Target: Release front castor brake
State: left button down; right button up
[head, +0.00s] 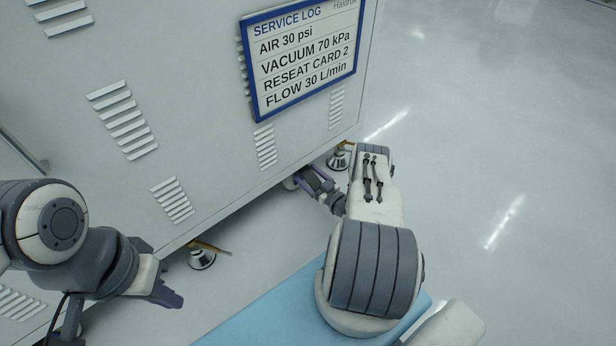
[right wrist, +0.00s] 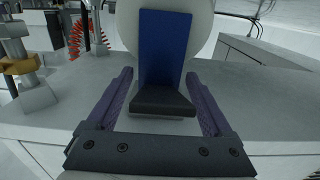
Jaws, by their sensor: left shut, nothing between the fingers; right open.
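In the right wrist view a castor shows as a pale round wheel (right wrist: 205,30) with an upright blue plate (right wrist: 165,45) and a black pedal-like tab (right wrist: 162,103) at its foot. My right gripper (right wrist: 159,78) is open, its purple fingers on either side of the plate and tab; I cannot tell whether they touch. In the head view my right gripper (head: 318,183) reaches under the cabinet's lower edge, beside a pale wheel (head: 290,183) that is mostly hidden. My left gripper (head: 172,297) is shut and empty, above the floor at lower left.
The grey cabinet (head: 200,60) bears a service log board (head: 305,55). Levelling feet stand at its lower edge, one (head: 201,258) with an orange lever near my left gripper, another (head: 340,158) beyond my right gripper. Floor (head: 500,150) on the right is clear.

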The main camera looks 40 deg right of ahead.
grip_shut()
jog(key=r+g+p, duration=0.1)
jog(key=g+p, duration=0.1)
jog(key=p, duration=0.1)
jog(key=r+g+p, duration=0.1)
jog(key=p, duration=0.3)
jog(key=shift+s+g, duration=0.3)
jog(key=shift+g, duration=0.1)
jog(key=shift+s+f+g+p, duration=0.1)
jog(key=shift+g+p, duration=0.5)
grip_release()
